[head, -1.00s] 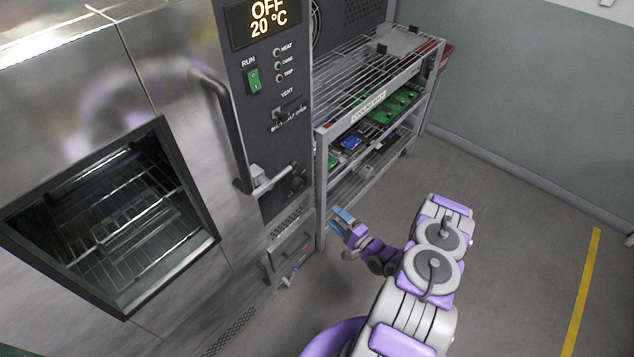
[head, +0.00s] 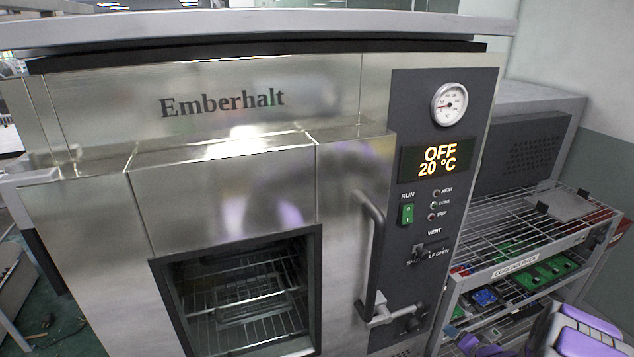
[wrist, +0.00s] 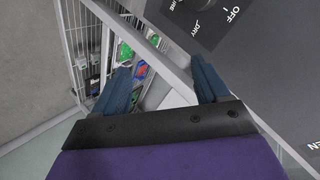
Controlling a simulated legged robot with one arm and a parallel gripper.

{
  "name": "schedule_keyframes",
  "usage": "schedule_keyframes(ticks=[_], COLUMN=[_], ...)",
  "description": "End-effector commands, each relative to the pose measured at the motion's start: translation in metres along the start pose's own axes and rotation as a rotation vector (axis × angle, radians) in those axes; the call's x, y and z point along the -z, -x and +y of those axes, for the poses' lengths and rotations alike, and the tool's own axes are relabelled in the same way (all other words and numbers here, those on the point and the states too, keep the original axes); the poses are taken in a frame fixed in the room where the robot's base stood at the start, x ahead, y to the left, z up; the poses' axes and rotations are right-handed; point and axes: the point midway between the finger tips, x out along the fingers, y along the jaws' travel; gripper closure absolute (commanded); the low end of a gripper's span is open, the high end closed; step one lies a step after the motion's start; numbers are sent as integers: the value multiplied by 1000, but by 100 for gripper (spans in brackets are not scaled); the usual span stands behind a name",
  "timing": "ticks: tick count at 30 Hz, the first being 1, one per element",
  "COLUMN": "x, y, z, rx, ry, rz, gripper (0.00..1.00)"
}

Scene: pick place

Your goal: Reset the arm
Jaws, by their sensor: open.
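My gripper (wrist: 163,84) is open in the wrist view, with its two blue fingers spread apart and nothing seen held between them. Beyond the fingers are the cooling rack's wires and green boards (wrist: 125,50). In the head view my purple and grey arm (head: 580,335) shows only in the lower right corner, in front of the cooling rack (head: 520,262). The gripper's fingers are not clear there.
A steel oven (head: 90,215) fills most of the head view, its display (head: 438,160) reading OFF, 20 °C. Its door handle (head: 372,250) sticks out beside the window. Green boards (head: 548,270) and a blue part (head: 484,297) lie on the cooling rack's shelf.

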Motion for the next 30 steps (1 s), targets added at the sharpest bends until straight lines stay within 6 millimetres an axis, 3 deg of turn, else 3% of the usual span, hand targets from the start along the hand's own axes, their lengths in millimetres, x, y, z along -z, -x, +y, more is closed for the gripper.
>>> schedule_keyframes(ticks=[8,15,23,30], x=[29,30,6,-38], y=[44,101,177,256], z=[-47,-88,-133,-170], rx=[-236,-410,-550,-622], ry=[208,334,431,495], rz=[-49,-125,-250,-406], gripper=[26,26,26,26])
